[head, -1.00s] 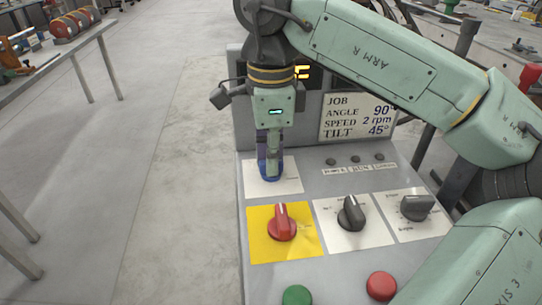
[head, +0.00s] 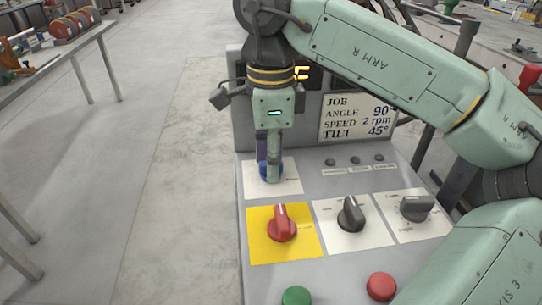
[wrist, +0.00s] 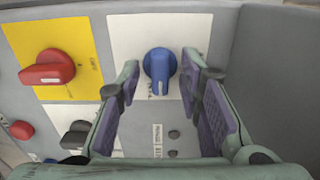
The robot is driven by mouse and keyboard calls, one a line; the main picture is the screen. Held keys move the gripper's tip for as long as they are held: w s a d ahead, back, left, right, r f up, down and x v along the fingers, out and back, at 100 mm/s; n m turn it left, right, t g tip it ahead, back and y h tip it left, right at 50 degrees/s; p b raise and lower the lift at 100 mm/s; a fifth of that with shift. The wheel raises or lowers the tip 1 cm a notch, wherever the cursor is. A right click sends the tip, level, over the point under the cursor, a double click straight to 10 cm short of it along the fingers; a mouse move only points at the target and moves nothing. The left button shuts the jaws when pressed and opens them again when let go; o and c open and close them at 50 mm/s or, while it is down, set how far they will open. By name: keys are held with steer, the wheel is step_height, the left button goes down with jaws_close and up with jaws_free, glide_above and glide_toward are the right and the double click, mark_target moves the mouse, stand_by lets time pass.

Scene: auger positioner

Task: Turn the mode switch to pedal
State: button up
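The sloped panel has a blue knob (head: 263,170) on a white plate at its upper left, a red knob (head: 281,224) on a yellow plate below it, and two black knobs (head: 351,214) (head: 417,207) to the right. The labels are too small to read, so I cannot tell which is the mode switch. My gripper (head: 270,172) points down over the blue knob and partly hides it. In the wrist view, my gripper (wrist: 162,76) is open, with the blue knob (wrist: 160,66) between its fingertips and a gap visible on both sides.
A green button (head: 297,297) and a red button (head: 381,286) sit at the panel's front. A job card (head: 357,117) reads angle 90°, speed 2 rpm, tilt 45°. A display (head: 302,73) is partly hidden by my arm.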

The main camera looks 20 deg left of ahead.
step_height(320, 180, up, 12)
stand_by(0.6)
